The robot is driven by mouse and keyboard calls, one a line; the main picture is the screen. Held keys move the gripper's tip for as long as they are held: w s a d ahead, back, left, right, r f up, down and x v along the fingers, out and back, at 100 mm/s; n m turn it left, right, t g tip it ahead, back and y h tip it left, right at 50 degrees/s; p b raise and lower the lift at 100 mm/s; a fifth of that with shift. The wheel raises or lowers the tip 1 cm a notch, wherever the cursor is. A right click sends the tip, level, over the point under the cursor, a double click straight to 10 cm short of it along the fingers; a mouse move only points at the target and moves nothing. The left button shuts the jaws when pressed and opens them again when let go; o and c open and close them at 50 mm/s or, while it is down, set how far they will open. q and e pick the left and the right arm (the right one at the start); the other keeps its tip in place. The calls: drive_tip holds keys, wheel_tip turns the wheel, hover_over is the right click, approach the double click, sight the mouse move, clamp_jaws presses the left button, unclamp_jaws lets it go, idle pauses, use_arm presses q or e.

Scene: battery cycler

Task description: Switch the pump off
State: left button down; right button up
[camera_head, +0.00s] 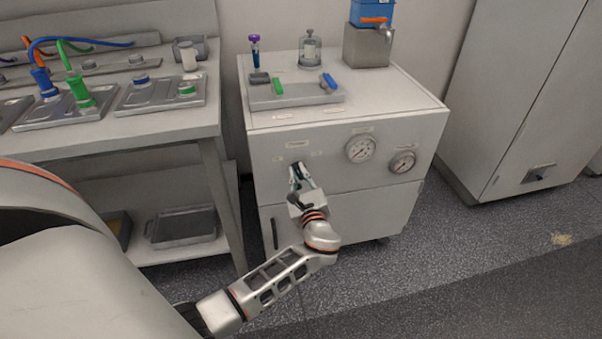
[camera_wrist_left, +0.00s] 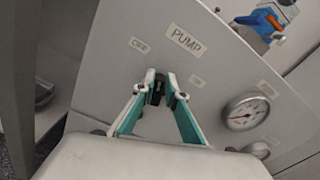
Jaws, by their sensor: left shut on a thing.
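The pump switch (camera_wrist_left: 157,92) is a small dark knob on the front panel of the grey cabinet, under a PUMP label (camera_wrist_left: 186,38). An OFF label (camera_wrist_left: 140,45) is at its left and another small label (camera_wrist_left: 197,81) is at its right. My left gripper (camera_wrist_left: 160,84) has its fingertips closed around the knob. In the head view the left gripper (camera_head: 298,170) reaches the cabinet front (camera_head: 270,175) below the label, and its fingers largely hide the knob. The knob's exact turn is hard to tell. My right gripper is not in view.
A bench (camera_head: 150,125) stands at the left. Floor at the right is open.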

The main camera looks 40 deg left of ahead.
use_arm(q)
drive_tip(key=shift+s+f+n, duration=0.15)
drive_tip(key=shift+f+n, duration=0.1)
drive_tip(key=shift+n, duration=0.35)
drive_tip(key=shift+a+n, duration=0.1)
drive_tip(key=shift+n, duration=0.2)
drive_tip(key=shift+r+n, duration=0.15)
drive_tip(key=shift+n, duration=0.15)
drive_tip(key=c, duration=2)
unclamp_jaws()
drive_tip(key=shift+c, duration=0.2)
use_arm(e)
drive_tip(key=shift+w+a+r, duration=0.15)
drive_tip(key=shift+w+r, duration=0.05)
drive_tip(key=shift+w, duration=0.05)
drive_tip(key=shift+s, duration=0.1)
use_arm(q)
drive_tip(key=v, duration=1.2)
